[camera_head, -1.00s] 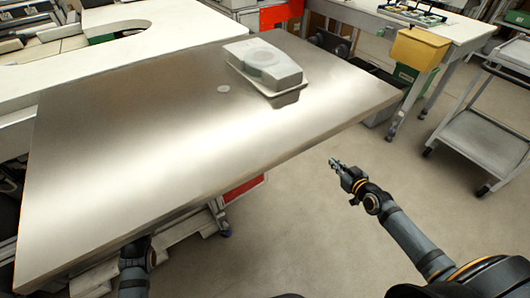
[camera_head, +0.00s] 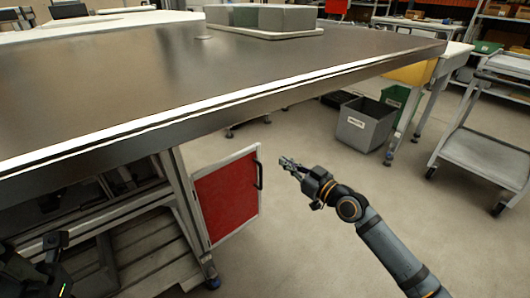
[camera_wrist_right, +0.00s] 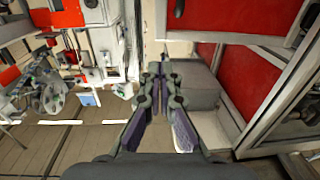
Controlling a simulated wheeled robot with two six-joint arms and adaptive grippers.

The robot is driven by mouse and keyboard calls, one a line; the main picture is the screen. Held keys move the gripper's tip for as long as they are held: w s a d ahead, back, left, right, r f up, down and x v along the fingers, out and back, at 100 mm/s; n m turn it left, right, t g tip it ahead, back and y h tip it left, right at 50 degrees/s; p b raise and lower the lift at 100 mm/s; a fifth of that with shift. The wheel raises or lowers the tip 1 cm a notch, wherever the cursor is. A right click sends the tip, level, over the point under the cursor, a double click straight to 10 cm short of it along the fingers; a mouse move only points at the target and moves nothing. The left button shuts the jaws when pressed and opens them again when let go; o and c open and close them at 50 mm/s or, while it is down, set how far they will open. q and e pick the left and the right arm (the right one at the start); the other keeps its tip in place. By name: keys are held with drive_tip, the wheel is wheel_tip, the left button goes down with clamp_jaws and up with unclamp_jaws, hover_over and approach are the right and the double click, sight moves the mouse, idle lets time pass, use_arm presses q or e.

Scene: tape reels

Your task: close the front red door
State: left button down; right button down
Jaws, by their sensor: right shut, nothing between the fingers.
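The red door (camera_head: 228,198) with a pale frame stands swung open below the metal tabletop in the head view. Its dark handle (camera_head: 258,174) is near its right edge. My right gripper (camera_head: 284,160) is just right of the handle in the picture, with its fingers shut and empty; I cannot tell whether it touches the door. In the right wrist view the fingers (camera_wrist_right: 160,72) are together, and a red panel (camera_wrist_right: 242,85) is to their right. Dark parts of my left arm, perhaps its gripper (camera_head: 48,250), show at the lower left, too unclear to read.
The metal tabletop (camera_head: 160,75) overhangs the door, with a grey reel case (camera_head: 265,20) on it. The cabinet's shelf frame (camera_head: 185,210) is left of the door. A grey bin (camera_head: 366,128) and a cart (camera_head: 482,140) stand farther right. The floor around my right arm is clear.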

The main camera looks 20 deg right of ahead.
sight(259, 145)
drive_tip(key=b+x, duration=0.2)
drive_tip(key=x, duration=0.7)
drive_tip(key=shift+w+f, duration=0.1)
drive_tip(key=shift+w, duration=0.05)
drive_tip(key=shift+w+a+b, duration=0.2)
drive_tip(key=shift+w+b, duration=0.1)
